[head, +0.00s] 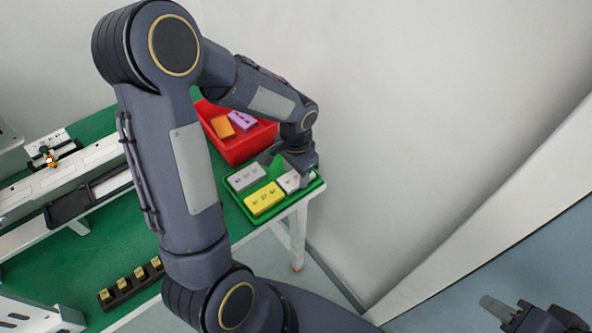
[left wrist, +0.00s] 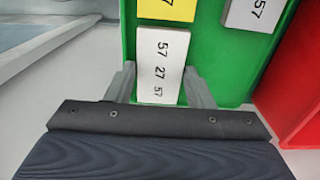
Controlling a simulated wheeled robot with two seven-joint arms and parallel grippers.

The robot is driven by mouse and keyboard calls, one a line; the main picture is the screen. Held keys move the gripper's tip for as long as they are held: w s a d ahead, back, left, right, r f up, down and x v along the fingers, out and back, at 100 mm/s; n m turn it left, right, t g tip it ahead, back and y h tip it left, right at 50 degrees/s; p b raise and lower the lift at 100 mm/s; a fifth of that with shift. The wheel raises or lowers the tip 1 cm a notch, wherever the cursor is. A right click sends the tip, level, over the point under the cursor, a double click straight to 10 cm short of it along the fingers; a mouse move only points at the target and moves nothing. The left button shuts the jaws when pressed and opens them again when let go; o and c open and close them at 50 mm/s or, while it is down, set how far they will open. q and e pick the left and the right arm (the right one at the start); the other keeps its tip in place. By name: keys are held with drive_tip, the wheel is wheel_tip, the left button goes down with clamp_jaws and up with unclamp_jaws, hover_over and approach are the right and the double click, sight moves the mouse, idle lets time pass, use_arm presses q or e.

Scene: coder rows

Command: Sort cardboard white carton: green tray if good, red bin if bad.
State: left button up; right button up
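The white carton (left wrist: 160,68), printed with dark numbers, is at the near end of the green tray in the left wrist view. It also shows in the head view (head: 291,182), partly hidden under my left gripper (head: 293,168). The gripper's fingers (left wrist: 160,84) stand at both long sides of the carton and appear to touch it. The green tray (head: 286,200) also holds a yellow carton (head: 264,199) and a grey carton (head: 246,178). The red bin (head: 240,149) stands beside the tray. My right gripper (head: 507,313) is at the lower right, far from the table; its opening is unclear.
The red bin holds an orange carton (head: 222,126) and a purple carton (head: 242,120). A white machine rail (head: 70,172) crosses the green table at left. A black rack (head: 130,287) with several small yellow pieces lies in front. A bare wall is right of the table.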

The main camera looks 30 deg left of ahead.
use_arm(q)
drive_tip(key=o, duration=0.4)
wheel_tip(320, 180, up, 8)
drive_tip(key=shift+f, duration=0.2)
drive_tip(key=shift+r, duration=0.1)
drive_tip(key=s+d+r+n+t+h, duration=0.1)
drive_tip(key=s+r+n+t, duration=0.1)
drive_tip(key=s, duration=0.3)
drive_tip(key=s+d+r+n+t+h, duration=0.1)
drive_tip(key=s+r+n, duration=0.1)
drive_tip(key=s, duration=0.4)
drive_tip(key=s+d+r+n+t+h, duration=0.1)
drive_tip(key=s+d+r+n+t, duration=0.1)
drive_tip(key=s+r, duration=0.2)
drive_tip(key=shift+s+d+t+h+p, duration=0.1)
drive_tip(key=shift+s+t+h+p, duration=0.25)
drive_tip(key=shift+s, duration=0.6)
